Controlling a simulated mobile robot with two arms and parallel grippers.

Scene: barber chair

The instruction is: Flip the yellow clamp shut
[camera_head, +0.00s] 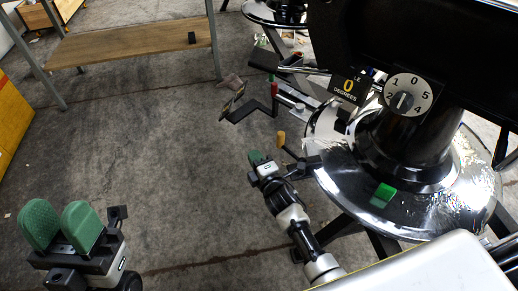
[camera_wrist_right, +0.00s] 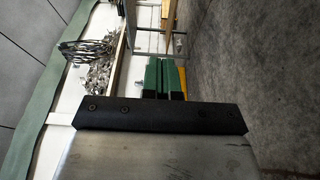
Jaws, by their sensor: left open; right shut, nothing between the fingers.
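A small yellow clamp handle (camera_head: 281,139) stands up at the left edge of the shiny round base, just beyond my right gripper. My right gripper (camera_head: 257,158) is shut and empty, a little left of and below the yellow handle in the picture, apparently apart from it. Its green fingers show pressed together in the right wrist view (camera_wrist_right: 165,80); no yellow clamp can be made out there. My left gripper (camera_head: 61,222) is open and empty at the lower left, far from the clamp. The clamp's lower part is too small to tell.
A black column with a numbered dial (camera_head: 408,98) rises from the round base (camera_head: 450,205), which carries a green block (camera_head: 383,195). A red-handled black crank (camera_head: 262,104) sticks out behind the clamp. A wooden bench (camera_head: 135,43) stands at the back left. The concrete floor between the grippers is clear.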

